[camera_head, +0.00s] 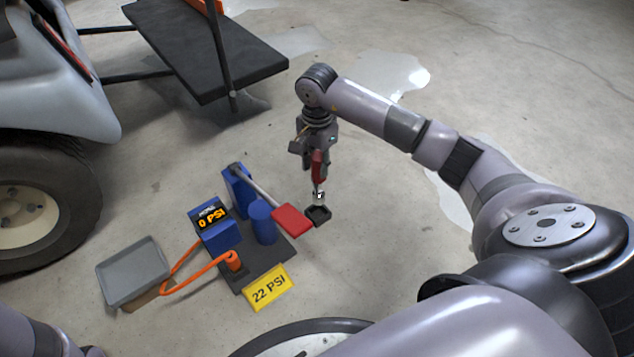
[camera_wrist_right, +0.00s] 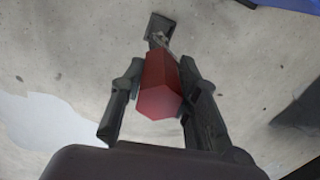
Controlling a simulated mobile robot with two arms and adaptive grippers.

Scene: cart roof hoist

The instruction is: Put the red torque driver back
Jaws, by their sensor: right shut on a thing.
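The red torque driver (camera_head: 318,170) hangs upright, handle up and shaft down, in my right gripper (camera_head: 312,153). In the right wrist view its red six-sided handle (camera_wrist_right: 160,88) sits between the two dark fingers of the gripper, which are shut on it. A small dark square holder (camera_head: 318,216) is right below the driver's tip; it also shows in the wrist view (camera_wrist_right: 158,23). I cannot tell whether the tip is inside the holder or just above it. My left gripper is not in view.
Left of the holder is a pump with a red pedal (camera_head: 303,220), blue cylinder (camera_head: 262,222), 0 PSI gauge (camera_head: 211,218) and orange hose (camera_head: 187,287). A 22 PSI sign (camera_head: 269,288), grey tray (camera_head: 134,272) and cart wheel (camera_head: 35,205) are further left. Floor on the right is clear.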

